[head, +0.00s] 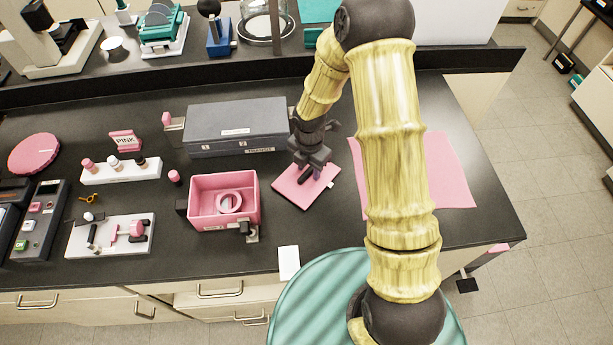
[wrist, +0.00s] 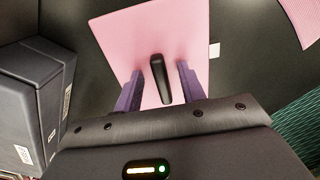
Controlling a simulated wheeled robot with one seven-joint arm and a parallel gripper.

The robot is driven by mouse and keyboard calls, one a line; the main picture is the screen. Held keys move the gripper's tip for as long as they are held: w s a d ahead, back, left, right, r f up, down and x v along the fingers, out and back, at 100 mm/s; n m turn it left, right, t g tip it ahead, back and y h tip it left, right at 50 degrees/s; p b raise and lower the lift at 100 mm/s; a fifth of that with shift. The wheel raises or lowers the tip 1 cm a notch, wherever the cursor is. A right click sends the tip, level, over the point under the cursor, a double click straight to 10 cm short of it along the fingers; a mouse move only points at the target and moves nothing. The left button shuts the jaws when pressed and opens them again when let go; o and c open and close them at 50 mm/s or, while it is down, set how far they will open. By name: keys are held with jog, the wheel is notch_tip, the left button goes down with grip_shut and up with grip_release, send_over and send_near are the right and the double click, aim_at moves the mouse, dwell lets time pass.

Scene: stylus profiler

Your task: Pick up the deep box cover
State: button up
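The deep box cover is a pink square plate (head: 291,191) with a black bar handle, lying on the dark bench right of the open pink box (head: 224,201). In the wrist view the cover (wrist: 112,38) fills the upper middle, with its handle (wrist: 157,80) standing near the centre. My gripper (head: 308,172) is over the cover, pointing down. In the wrist view its two purple fingers (wrist: 160,78) are apart, one on each side of the handle, with gaps showing. I cannot tell how far the fingertips are above the plate.
A grey case (head: 236,122) lies behind the cover, and it shows at left in the wrist view (wrist: 28,95). A pink mat (head: 451,172) lies to the right. A white card (head: 289,263) is near the front edge.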

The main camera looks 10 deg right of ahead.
aim_at(309, 170)
grip_shut()
jog(key=shift+r, duration=0.1)
notch_tip(309, 170, up, 10)
jog(key=shift+b, duration=0.35)
dwell(0.5)
